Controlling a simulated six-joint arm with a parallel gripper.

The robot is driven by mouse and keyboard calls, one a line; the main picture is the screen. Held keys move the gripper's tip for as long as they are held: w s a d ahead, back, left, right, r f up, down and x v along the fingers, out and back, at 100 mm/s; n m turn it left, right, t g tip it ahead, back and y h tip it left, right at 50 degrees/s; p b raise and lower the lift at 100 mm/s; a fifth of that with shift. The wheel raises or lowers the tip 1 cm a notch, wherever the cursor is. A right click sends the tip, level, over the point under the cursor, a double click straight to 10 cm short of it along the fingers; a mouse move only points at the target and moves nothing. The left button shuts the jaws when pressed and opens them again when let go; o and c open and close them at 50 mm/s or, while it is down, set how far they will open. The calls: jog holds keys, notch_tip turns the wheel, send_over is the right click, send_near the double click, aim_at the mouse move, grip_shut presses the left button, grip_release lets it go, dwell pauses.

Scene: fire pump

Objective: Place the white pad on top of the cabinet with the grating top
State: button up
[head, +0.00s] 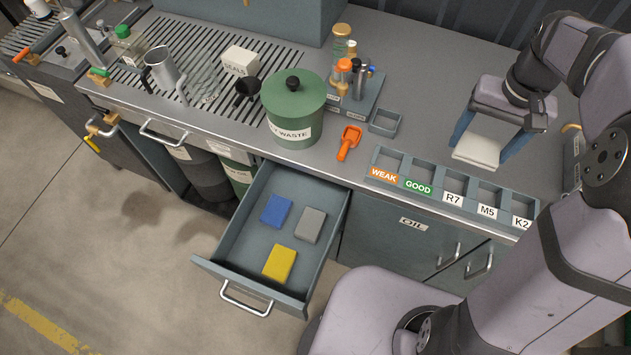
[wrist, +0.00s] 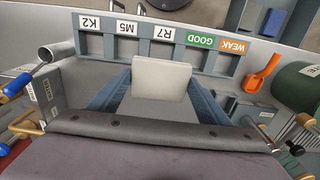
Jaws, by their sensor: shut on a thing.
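The white pad (head: 477,152) is held between the blue fingers of my gripper (head: 483,145), above the right part of the bench. It shows in the wrist view as a pale square (wrist: 162,79) between the two fingers (wrist: 158,90). The gripper is shut on it. A slatted grating (head: 202,47) forms the top of the bench's left section, far to the left of my gripper. Another unit with a slatted top (head: 28,36) stands at the far left edge. Both carry several items.
On the bench are a green waste pot (head: 293,112), an orange scoop (head: 348,142), a labelled bin row (head: 452,192) and a bottle caddy (head: 356,95). A metal jug (head: 163,69) and a seals box (head: 240,61) stand on the grating. An open drawer (head: 236,240) holds blue, grey and yellow pads.

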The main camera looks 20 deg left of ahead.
jog(key=s+a+n+b, duration=0.2)
jog(key=a+n, duration=0.1)
jog(key=a, duration=0.5)
jog(key=s+a+n+b, duration=0.2)
jog(key=s+a+n, duration=0.1)
jog(key=a, duration=0.6)
jog(key=s+a+n+b, duration=0.2)
jog(key=a+n, duration=0.1)
jog(key=a, duration=0.6)
jog(key=shift+s+a+f, duration=0.2)
jog(key=shift+s+f, duration=0.1)
jog(key=shift+f, duration=0.1)
jog(key=s+a+n+b, duration=0.3)
jog(key=s+a+n, duration=0.1)
jog(key=s+a, duration=0.4)
jog(key=n+b, duration=0.2)
jog(key=n, duration=0.3)
send_over(256, 254)
notch_tip(256, 254, down, 11)
jog(key=shift+f, duration=0.7)
jog(key=shift+f, duration=0.1)
notch_tip(256, 254, down, 17)
jog(key=shift+f+p, duration=0.2)
jog(key=shift+p, duration=0.15)
jog(key=shift+f, duration=0.2)
